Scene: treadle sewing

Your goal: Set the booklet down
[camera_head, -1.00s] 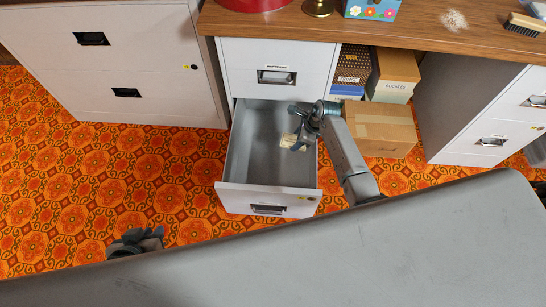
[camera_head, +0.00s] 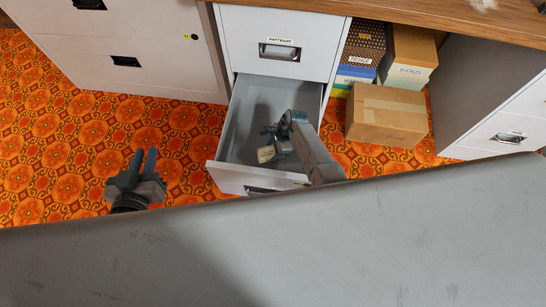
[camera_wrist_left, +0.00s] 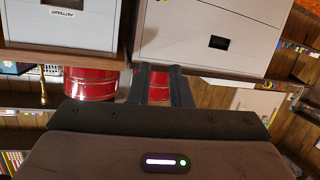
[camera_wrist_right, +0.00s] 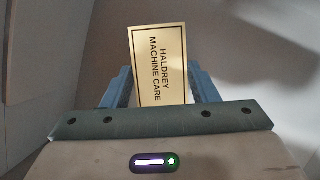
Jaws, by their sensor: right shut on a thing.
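The booklet (camera_head: 265,154) is small and cream-coloured. In the right wrist view the booklet (camera_wrist_right: 158,62) reads "HALDREY MACHINE CARE" and stands between the blue fingers. My right gripper (camera_head: 272,146) is shut on it, within the open drawer (camera_head: 232,178), near its front part. I cannot tell whether the booklet touches the drawer floor. The drawer is grey inside and otherwise looks empty. My left gripper (camera_head: 143,161) is empty and over the patterned floor left of the drawer; its fingers show a gap in the left wrist view (camera_wrist_left: 160,88).
A closed drawer (camera_head: 275,30) sits above the open one. Cardboard boxes (camera_head: 388,115) stand right of it under the wooden worktop (camera_head: 430,18). Another grey cabinet (camera_head: 125,35) is at the left. A grey surface (camera_head: 330,245) fills the foreground. Orange floor is clear at left.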

